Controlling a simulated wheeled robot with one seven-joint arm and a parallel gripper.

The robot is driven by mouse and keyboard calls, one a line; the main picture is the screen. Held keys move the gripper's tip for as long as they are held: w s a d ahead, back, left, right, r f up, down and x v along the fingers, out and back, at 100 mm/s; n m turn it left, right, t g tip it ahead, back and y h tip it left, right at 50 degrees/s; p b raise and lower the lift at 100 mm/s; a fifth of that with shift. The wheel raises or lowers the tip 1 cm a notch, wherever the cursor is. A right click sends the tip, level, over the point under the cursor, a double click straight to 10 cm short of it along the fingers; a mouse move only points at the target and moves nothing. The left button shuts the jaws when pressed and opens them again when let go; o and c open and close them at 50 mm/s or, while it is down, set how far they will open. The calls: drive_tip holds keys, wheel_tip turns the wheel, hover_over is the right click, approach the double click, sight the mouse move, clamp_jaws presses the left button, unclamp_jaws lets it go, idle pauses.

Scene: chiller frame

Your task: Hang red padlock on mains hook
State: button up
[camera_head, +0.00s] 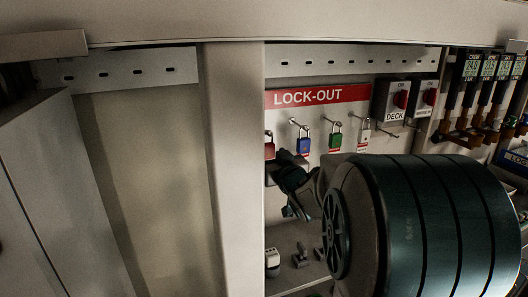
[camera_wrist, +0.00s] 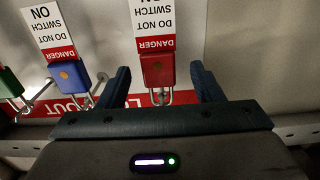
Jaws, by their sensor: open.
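The red padlock (camera_head: 269,151) hangs at the left end of the lock-out board, partly cut off by the frame post. In the wrist view, which is upside down, the red padlock (camera_wrist: 158,70) has a danger tag and its shackle is on a hook. My gripper (camera_wrist: 160,67) is open, with one finger on each side of the red padlock and visible gaps between. In the head view my gripper (camera_head: 282,172) is just below the red padlock, partly hidden. The right switch box (camera_head: 424,99) has a red knob; its label is too small to read surely, and I cannot identify the mains hook.
A blue padlock (camera_head: 304,144), a green padlock (camera_head: 335,140) and a white padlock (camera_head: 365,134) hang to the right on the board. The DECK switch box (camera_head: 391,100) is beyond them. A vertical post (camera_head: 233,170) stands left. Small fittings lie on the shelf below.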

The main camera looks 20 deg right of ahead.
sight(269, 151)
drive_tip(key=shift+w+r, duration=0.15)
drive_tip(key=shift+w, duration=0.25)
drive_tip(key=shift+w+p, duration=0.75)
drive_tip(key=shift+w, duration=1.4)
drive_tip(key=shift+r, duration=0.1)
drive_tip(key=c, duration=1.2)
